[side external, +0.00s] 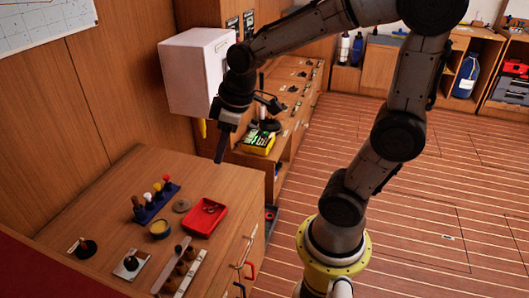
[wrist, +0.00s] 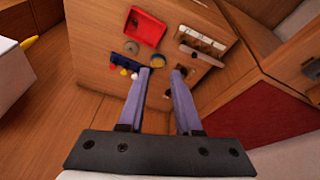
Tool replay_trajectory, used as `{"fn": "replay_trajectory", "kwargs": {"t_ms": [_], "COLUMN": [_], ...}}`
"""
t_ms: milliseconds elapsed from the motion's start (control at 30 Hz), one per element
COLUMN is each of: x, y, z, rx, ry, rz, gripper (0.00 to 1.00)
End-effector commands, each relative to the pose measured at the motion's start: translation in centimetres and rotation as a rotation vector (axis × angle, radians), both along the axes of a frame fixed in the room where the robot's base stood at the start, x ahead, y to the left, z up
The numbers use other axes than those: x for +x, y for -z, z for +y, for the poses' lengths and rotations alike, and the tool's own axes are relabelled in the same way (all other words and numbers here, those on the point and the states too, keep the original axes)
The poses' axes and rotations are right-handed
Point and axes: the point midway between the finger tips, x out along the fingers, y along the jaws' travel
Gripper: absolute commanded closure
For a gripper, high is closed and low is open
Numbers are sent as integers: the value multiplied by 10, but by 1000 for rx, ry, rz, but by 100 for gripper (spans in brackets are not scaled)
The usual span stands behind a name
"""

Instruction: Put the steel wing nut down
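My gripper (wrist: 162,71) points down over the wooden worktop (wrist: 196,20), its two purple fingers apart with nothing visible between the tips. In the side external view it (side external: 220,152) hangs well above the back right part of the worktop. I cannot make out a steel wing nut for certain in either view. A red tray (side external: 196,232) lies on the worktop with a small dark item in it, too small to identify. The tray also shows in the wrist view (wrist: 150,39), ahead of the fingertips.
A blue rack (side external: 152,210) with several coloured pegs, a grey disc (side external: 181,206) and a yellow round dish (side external: 160,230) stand near the tray. A plate with a black knob (side external: 131,263) and a strip with several pieces are at the front. A white box (side external: 190,75) hangs behind my gripper.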

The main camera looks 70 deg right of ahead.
Motion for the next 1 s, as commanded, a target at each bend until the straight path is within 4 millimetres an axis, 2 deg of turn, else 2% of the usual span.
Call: {"fn": "replay_trajectory", "kwargs": {"t_ms": [33, 67, 200, 300, 400, 533, 1000], "x": [-20, -31, -76, -99, -112, -118, -117], "y": [-14, -20, -34, -36, -36, -36, -36], "z": [9, 13, 25, 29, 31, 31, 31], "rx": [9, 16, 56, 83, 100, 108, 110], "ry": [35, 59, 168, 225, 262, 281, 282], "rz": [-37, -54, -116, -147, -165, -171, -171], "gripper": [67, 67, 67, 67, 67, 67, 67]}}
